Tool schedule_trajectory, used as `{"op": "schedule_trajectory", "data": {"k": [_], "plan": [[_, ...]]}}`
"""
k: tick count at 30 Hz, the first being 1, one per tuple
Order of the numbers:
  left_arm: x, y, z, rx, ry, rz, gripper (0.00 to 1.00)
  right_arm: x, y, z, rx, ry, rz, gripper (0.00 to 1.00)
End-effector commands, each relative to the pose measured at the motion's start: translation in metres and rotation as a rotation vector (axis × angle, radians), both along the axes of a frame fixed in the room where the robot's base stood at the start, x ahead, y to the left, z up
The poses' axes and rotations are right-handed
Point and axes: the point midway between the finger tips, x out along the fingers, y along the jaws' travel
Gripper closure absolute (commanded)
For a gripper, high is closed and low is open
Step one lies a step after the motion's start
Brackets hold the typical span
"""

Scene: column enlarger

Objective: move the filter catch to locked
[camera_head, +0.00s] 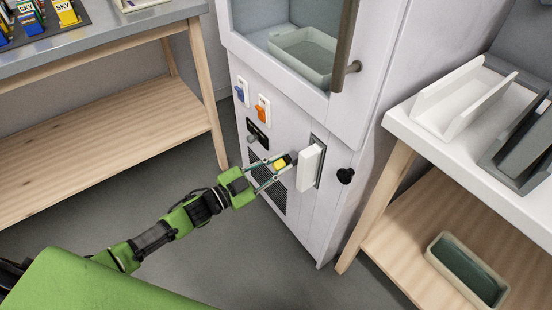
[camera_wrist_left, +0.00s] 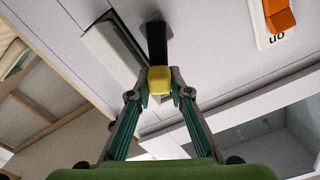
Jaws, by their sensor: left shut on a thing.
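The filter catch looks to be a short black lever with a yellow tip (camera_head: 280,164) on the front of the pale cabinet (camera_head: 304,222), just left of a white upright block (camera_head: 308,167). In the left wrist view the yellow tip (camera_wrist_left: 159,78) sits between my fingers, with the black lever (camera_wrist_left: 156,42) running from it to the panel. My left gripper (camera_head: 275,167) is shut on the yellow tip, reaching in from the lower left. The lever's base is partly hidden in the head view, and no lock marking is readable. My right gripper is not in view.
A blue switch (camera_head: 241,92), an orange switch (camera_head: 262,110) and a grey knob (camera_head: 252,138) sit above left on the panel. A black knob (camera_head: 345,176) sticks out to the right. Side tables stand left and right; the floor before the cabinet is clear.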

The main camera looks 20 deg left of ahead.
Motion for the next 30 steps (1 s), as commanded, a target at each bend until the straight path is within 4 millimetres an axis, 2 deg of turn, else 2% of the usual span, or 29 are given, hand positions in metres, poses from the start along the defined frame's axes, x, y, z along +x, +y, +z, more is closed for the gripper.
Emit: {"op": "schedule_trajectory", "data": {"k": [8,14,20,30], "plan": [[-0.008,-0.01,-0.01,0.206,-0.16,0.0,1.0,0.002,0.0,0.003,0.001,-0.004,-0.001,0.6],[-0.012,-0.016,-0.018,0.355,-0.278,-0.001,1.0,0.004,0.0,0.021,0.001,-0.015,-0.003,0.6],[-0.016,-0.02,-0.028,0.504,-0.395,0.0,1.0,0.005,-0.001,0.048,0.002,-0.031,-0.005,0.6],[-0.019,-0.024,-0.043,0.721,-0.563,-0.002,1.0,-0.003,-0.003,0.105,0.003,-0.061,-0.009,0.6]]}}
